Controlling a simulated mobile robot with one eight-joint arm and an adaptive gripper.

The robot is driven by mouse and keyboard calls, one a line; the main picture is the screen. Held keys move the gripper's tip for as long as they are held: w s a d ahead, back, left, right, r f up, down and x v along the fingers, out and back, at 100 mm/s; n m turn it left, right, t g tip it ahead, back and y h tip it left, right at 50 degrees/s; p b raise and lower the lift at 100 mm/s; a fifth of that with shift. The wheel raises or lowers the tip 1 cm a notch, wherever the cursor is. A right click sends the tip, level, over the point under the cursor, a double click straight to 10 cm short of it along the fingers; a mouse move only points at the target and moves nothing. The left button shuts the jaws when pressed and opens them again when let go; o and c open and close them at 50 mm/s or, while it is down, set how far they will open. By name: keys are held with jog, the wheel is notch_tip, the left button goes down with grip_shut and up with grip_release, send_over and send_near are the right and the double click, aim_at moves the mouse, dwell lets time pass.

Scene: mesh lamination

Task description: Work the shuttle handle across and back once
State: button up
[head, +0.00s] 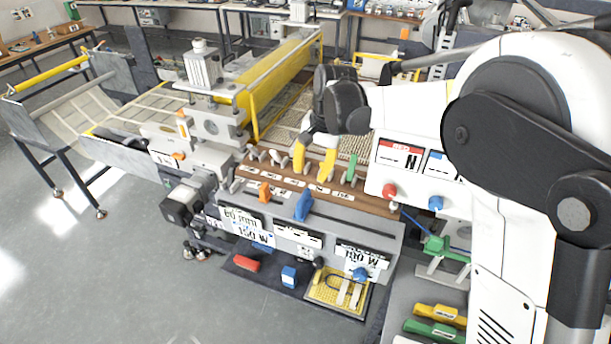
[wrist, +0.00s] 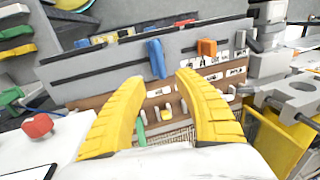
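A slotted grey rail (head: 340,220) runs along the front of the machine. A blue upright handle (head: 303,205) stands at it, with a smaller orange handle (head: 265,192) to its left. No readable label shows which is the shuttle handle. My gripper (head: 313,163) points down with yellow fingers over the brown lever board (head: 335,197), behind the blue handle. In the wrist view my gripper (wrist: 156,85) is open and empty. The blue handle (wrist: 157,58) shows beyond and between the fingertips, apart from them. The orange handle (wrist: 206,47) is to its right.
A green lever (head: 351,168) stands right of the fingers. A white panel has a red knob (head: 390,191) and a blue knob (head: 435,203).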

aim_at(304, 197)
jog(key=f, duration=0.3)
jog(key=a+f, duration=0.1)
jog(key=f, duration=0.3)
jog(key=a+f+b, duration=0.1)
jog(key=f, duration=0.2)
jog(key=shift+w+f, duration=0.25)
grip_shut()
jog(key=shift+s, duration=0.1)
